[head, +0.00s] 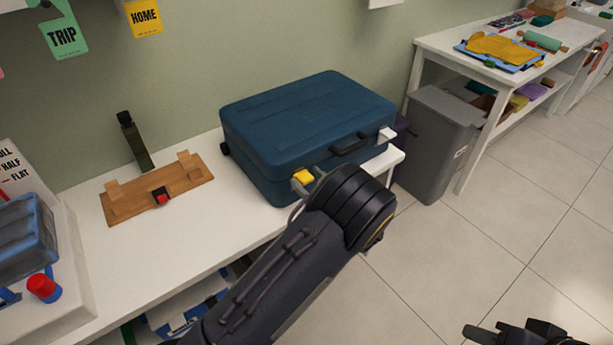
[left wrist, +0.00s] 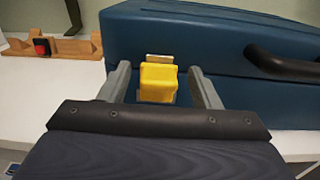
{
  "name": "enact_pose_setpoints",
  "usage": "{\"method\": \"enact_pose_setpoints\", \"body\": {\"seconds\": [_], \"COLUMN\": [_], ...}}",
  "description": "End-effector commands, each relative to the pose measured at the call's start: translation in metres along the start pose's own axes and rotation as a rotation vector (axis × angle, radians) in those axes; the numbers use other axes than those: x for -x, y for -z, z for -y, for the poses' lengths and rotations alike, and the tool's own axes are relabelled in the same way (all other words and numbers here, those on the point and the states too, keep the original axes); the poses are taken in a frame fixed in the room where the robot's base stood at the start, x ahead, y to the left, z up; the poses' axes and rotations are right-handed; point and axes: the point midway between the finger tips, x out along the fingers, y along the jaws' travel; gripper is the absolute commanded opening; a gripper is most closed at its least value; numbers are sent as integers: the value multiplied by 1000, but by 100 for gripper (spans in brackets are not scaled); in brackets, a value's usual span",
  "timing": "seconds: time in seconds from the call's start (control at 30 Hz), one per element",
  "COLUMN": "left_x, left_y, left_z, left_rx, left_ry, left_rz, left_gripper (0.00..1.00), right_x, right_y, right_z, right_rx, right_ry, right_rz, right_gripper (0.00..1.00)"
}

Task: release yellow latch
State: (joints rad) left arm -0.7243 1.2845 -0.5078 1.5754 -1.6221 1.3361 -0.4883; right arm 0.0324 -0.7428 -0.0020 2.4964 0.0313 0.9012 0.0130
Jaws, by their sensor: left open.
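A blue suitcase (head: 300,125) lies shut on the white bench, its black handle (head: 350,143) on the front side. The yellow latch (head: 303,177) is on the front near its left end; it also shows in the left wrist view (left wrist: 158,82). A white latch (head: 387,135) is near the right end. My left gripper (left wrist: 162,80) is open, with one finger on each side of the yellow latch. A gap shows between each finger and the latch. In the head view my left arm hides most of this gripper. My right gripper (head: 510,335) is low at the bottom right, away from the suitcase.
A grey bin (head: 437,140) and a white shelf table (head: 450,45) stand to the right. The floor in front is clear.

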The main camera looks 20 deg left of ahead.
Motion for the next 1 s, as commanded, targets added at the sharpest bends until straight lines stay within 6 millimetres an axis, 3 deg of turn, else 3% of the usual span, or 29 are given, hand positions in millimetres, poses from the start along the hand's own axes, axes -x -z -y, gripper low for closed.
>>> {"method": "enact_pose_setpoints", "body": {"seconds": [0.13, 0.43, 0.73, 1.0], "left_x": [-13, -16, -15, -13], "left_y": [0, 0, 0, 4], "left_z": [0, 0, 0, 0], "left_rx": [0, 0, 0, -1], "left_ry": [-1, 0, 0, 1], "left_rz": [-1, -1, -1, 30], "left_gripper": [57, 57, 18, 18], "right_x": [1, 1, 1, -6], "right_y": [1, 1, 1, -3], "right_z": [0, 0, 0, -3], "right_rx": [0, 0, 0, 0], "right_ry": [0, 0, 0, 0], "right_rz": [0, 0, 0, 0], "right_gripper": [36, 36, 36, 36]}}
